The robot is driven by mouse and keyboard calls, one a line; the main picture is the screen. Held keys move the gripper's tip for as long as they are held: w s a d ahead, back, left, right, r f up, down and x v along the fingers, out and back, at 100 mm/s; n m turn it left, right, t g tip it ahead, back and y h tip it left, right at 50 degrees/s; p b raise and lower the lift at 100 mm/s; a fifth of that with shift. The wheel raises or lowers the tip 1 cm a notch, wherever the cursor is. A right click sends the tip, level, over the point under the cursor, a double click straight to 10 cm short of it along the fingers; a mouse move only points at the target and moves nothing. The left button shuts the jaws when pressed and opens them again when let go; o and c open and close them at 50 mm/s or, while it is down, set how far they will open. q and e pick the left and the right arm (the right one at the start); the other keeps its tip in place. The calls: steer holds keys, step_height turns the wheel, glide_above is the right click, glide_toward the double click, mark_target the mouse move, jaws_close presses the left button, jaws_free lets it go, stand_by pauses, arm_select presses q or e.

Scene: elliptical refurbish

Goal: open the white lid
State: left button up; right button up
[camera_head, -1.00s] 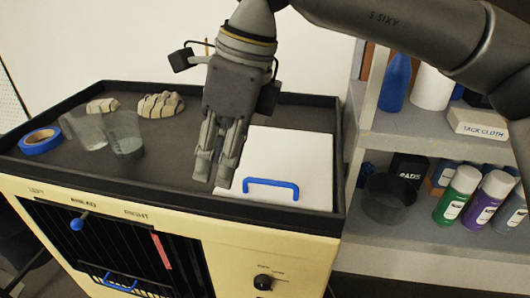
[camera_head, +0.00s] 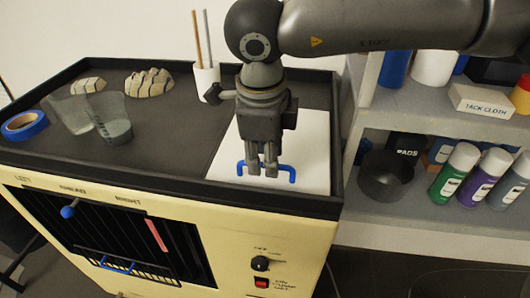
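The white lid (camera_head: 316,150) lies flat on the right part of the dark cart top, with a blue handle (camera_head: 292,174) near its front edge. My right gripper (camera_head: 263,172) is over the lid, pointing down at the handle. Its fingers overlap the middle of the handle and hide part of it. The fingers look close together, but whether they are closed on the handle is not clear. The lid appears flat and closed. My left gripper is not in view.
Blue tape (camera_head: 24,124), clear cups (camera_head: 112,120), grey-beige blocks (camera_head: 149,83) and a white holder with sticks (camera_head: 206,80) stand on the cart. A shelf (camera_head: 430,110) with spray cans (camera_head: 455,172) and a dark bowl (camera_head: 386,178) stands to the right.

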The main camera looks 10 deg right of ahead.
steer(key=shift+f, duration=0.4)
jaws_close()
steer(key=shift+r, duration=0.1)
